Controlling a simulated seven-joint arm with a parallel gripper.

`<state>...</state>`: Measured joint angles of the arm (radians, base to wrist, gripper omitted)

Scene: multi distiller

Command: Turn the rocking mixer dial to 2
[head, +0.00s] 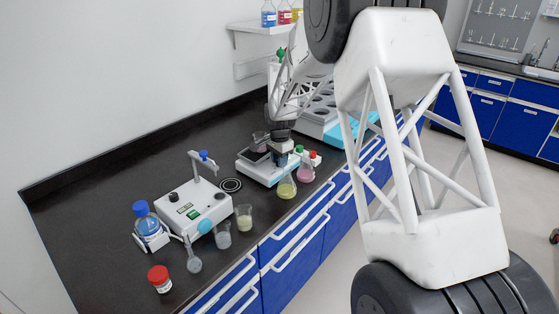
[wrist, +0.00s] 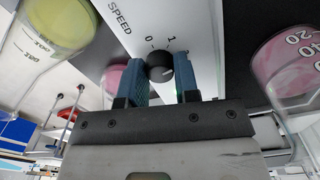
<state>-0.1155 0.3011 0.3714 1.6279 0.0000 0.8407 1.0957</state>
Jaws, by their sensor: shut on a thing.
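The rocking mixer (head: 262,172) is a white box with a platform on top, standing on the dark bench. Its dial (wrist: 158,66) is a small dark round knob on a white panel marked SPEED, with 0 and 1 readable beside it in the wrist view. No 2 is readable there, and I cannot tell clearly where the pointer stands. My gripper (wrist: 162,82) has its two blue fingers on either side of the dial, shut on it. In the head view my gripper (head: 282,150) is at the mixer and hides the dial.
A beaker of yellow liquid (head: 286,188) and a vessel of pink liquid (head: 305,174) stand close by the mixer; pink liquid (wrist: 290,58) also shows in the wrist view. A white stirrer (head: 193,208) with glassware around it is at left. The bench's front edge is near.

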